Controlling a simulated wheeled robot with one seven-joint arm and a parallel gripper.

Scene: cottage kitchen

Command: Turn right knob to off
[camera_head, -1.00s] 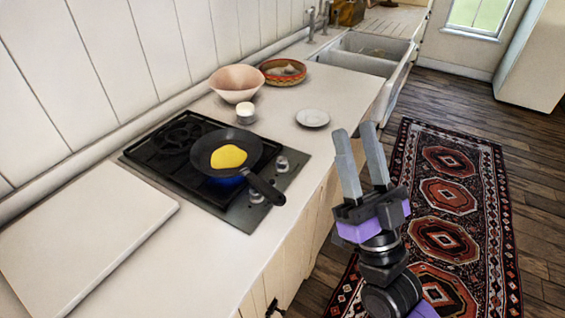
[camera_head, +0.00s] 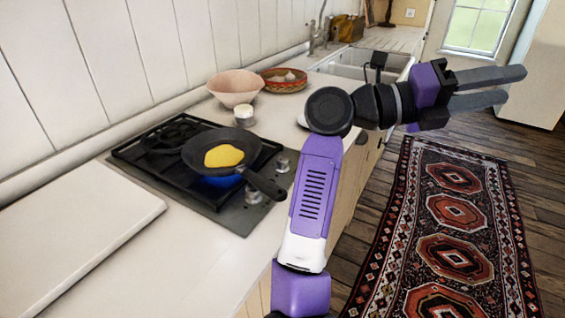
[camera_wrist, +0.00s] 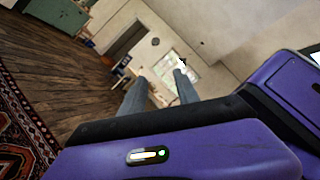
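The stovetop (camera_head: 228,215) is set in the counter, with two silver knobs on its front side. The far knob (camera_head: 282,164), the right one when facing the stove, and the near knob (camera_head: 253,194) both show. A black pan (camera_head: 195,150) with a yellow egg (camera_head: 224,156) sits on the burner, and blue flame shows beneath it. The pan's handle (camera_head: 264,185) reaches out between the knobs. My gripper (camera_head: 514,84) is open and empty, pointing right over the floor, well away from the knobs. Its fingers also show apart in the wrist view (camera_wrist: 160,78).
A cutting board (camera_head: 75,235) lies left of the stove. A pink bowl (camera_head: 235,86), a small white cup (camera_head: 244,112) and a patterned bowl (camera_head: 284,84) stand beyond it, before the sink (camera_head: 358,64). A patterned rug (camera_head: 455,215) covers open floor at right.

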